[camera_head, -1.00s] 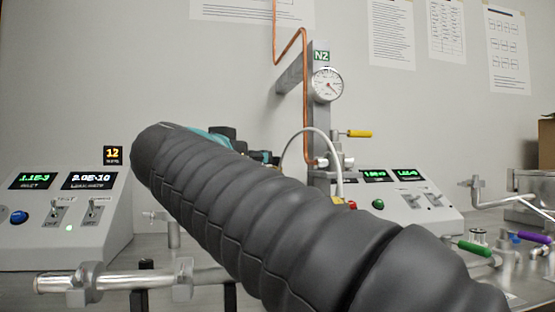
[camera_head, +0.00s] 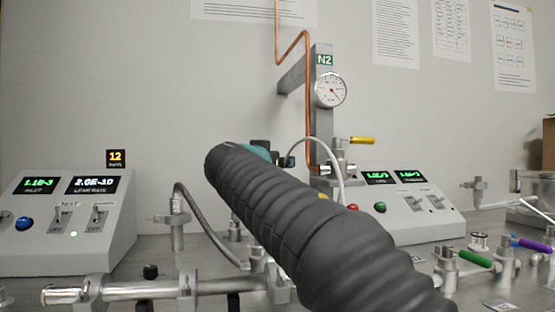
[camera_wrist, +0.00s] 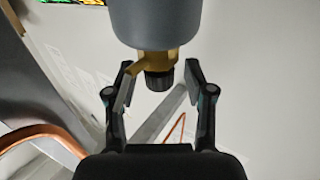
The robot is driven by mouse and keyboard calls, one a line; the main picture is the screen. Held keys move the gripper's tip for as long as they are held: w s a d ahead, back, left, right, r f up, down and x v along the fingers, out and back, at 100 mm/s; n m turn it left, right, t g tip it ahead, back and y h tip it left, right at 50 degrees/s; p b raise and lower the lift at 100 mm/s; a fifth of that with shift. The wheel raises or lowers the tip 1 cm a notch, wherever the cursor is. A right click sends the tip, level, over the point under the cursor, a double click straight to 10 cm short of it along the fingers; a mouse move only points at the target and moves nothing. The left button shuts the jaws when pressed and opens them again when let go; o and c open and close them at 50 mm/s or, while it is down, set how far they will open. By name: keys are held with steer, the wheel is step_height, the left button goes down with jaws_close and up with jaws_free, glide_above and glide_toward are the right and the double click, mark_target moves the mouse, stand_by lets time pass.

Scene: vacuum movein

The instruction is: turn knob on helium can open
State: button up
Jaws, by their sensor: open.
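In the wrist view, a grey can (camera_wrist: 154,22) comes in from the top edge, with a brass-coloured valve fitting (camera_wrist: 146,62) at its end. A black ribbed knob (camera_wrist: 158,81) sits on the end of the fitting. My gripper (camera_wrist: 158,84) is open, with one finger on each side of the knob. Gaps show between the fingers and the knob. The left finger looks close to the brass fitting; I cannot tell whether they touch.
A control box with displays (camera_head: 60,240) stands at left, another (camera_head: 415,215) at centre right. A post with an N2 gauge (camera_head: 331,90) and copper pipe (camera_head: 307,110) rises behind my arm. Metal piping (camera_head: 130,288) crosses the front. A green-handled valve (camera_head: 476,259) is at right.

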jaws_close()
steer(key=shift+w+m+h, duration=0.1)
steer(key=shift+m+h, duration=0.2)
steer(key=shift+h, duration=0.1)
steer(key=shift+a+m+g+h, duration=0.1)
steer(key=shift+m+g+h, duration=0.5)
steer(key=shift+h, duration=0.3)
steer(key=shift+r+m+g+h+p, duration=0.1)
steer(key=shift+m+g+h+p, duration=0.35)
steer(key=shift+m+h, duration=0.35)
steer(key=shift+m+g+h+p, duration=1.2)
steer(key=shift+g+h, duration=0.25)
steer(key=shift+h, duration=0.25)
